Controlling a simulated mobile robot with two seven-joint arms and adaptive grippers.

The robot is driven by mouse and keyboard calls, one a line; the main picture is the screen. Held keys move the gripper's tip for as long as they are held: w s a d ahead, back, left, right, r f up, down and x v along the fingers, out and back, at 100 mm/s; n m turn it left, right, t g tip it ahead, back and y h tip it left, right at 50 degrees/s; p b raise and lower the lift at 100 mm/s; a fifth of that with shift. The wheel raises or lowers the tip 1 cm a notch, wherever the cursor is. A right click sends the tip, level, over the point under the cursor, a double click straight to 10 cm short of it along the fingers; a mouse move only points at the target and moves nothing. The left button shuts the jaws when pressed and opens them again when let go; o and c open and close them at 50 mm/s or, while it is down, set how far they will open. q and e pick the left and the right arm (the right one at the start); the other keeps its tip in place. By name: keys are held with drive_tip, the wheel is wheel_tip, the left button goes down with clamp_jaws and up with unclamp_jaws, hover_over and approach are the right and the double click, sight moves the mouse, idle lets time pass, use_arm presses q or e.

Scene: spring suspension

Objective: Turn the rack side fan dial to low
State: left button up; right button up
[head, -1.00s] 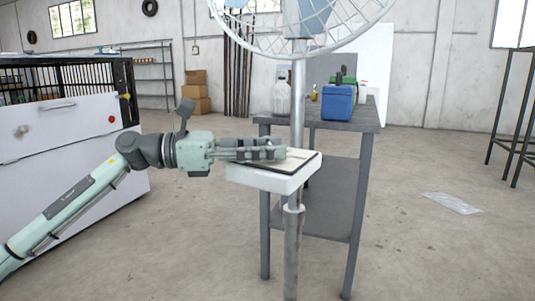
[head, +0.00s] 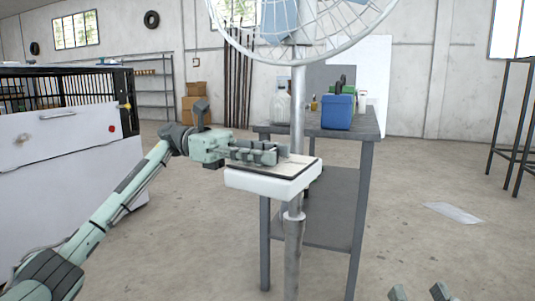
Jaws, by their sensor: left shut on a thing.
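The pedestal fan has a round wire cage (head: 300,35) and a grey pole (head: 297,95). A white control box (head: 270,186) with a dark-edged, light top panel sits on the pole. My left gripper (head: 277,154) lies level over the top panel, its fingertips at the dial near the pole. It is shut on the dial, which the fingers mostly hide; I cannot read its setting. My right gripper (head: 421,293) shows only two fingertips at the bottom edge, apart, with nothing seen between them.
A grey metal table (head: 335,180) stands behind the pole, with a blue bin (head: 336,112) and a clear bottle (head: 281,106) on it. A white cabinet (head: 65,185) stands at left. A flat plastic sheet (head: 453,213) lies on the otherwise open floor at right.

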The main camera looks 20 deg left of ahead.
use_arm(q)
drive_tip(key=shift+m+g, duration=0.3)
drive_tip(key=shift+g, duration=0.2)
drive_tip(key=o, duration=1.2)
drive_tip(key=shift+c, duration=0.2)
drive_tip(key=shift+a, duration=0.1)
drive_tip(key=v, duration=1.2)
drive_tip(key=shift+r, duration=0.1)
